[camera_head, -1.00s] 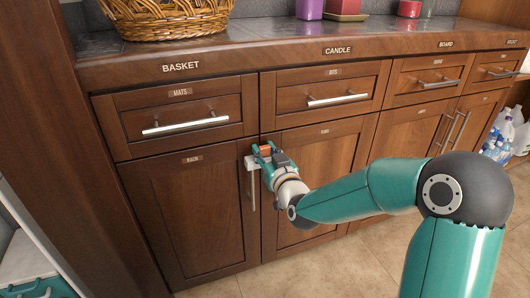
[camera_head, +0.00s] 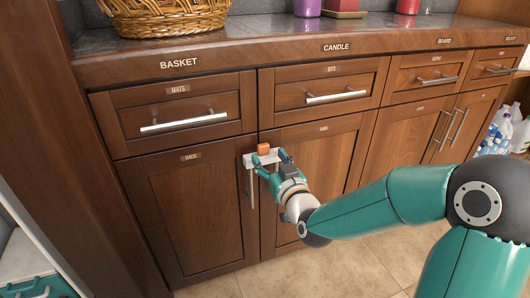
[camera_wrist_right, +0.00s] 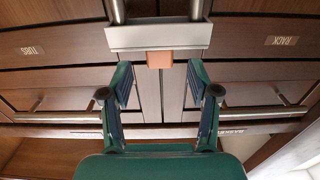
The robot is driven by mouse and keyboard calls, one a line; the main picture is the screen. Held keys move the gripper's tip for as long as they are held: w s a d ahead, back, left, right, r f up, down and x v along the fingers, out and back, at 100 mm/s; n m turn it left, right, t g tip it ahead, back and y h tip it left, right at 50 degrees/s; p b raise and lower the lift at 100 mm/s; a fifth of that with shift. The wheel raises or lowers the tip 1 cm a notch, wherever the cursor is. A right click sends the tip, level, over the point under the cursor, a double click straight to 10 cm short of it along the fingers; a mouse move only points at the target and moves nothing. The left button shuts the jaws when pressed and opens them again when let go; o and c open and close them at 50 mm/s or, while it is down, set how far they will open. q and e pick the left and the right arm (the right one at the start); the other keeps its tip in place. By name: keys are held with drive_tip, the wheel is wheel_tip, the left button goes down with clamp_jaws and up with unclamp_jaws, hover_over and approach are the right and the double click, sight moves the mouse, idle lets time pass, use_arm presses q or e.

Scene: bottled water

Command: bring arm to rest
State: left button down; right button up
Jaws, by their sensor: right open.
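My right gripper (camera_head: 271,164) is open in front of the lower cabinet doors, near the top of their handles. The wrist view shows its two fingers (camera_wrist_right: 160,85) apart with nothing between them. Just beyond the fingertips is a pale grey bracket (camera_wrist_right: 158,37) with a small orange block (camera_wrist_right: 160,60). The bracket spans the two vertical door handles (camera_wrist_right: 117,10). In the head view the bracket (camera_head: 248,160) and the orange block (camera_head: 263,149) show beside the fingers. My left gripper is not in view.
The closed drawers, such as the MATS drawer (camera_head: 176,112), have protruding bar handles. The counter (camera_head: 300,35) above holds a wicker basket (camera_head: 165,15) and candles. Water bottles (camera_head: 498,130) stand at far right. Tiled floor (camera_head: 350,268) is clear in front.

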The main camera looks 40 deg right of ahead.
drive_tip(key=shift+v, duration=1.35)
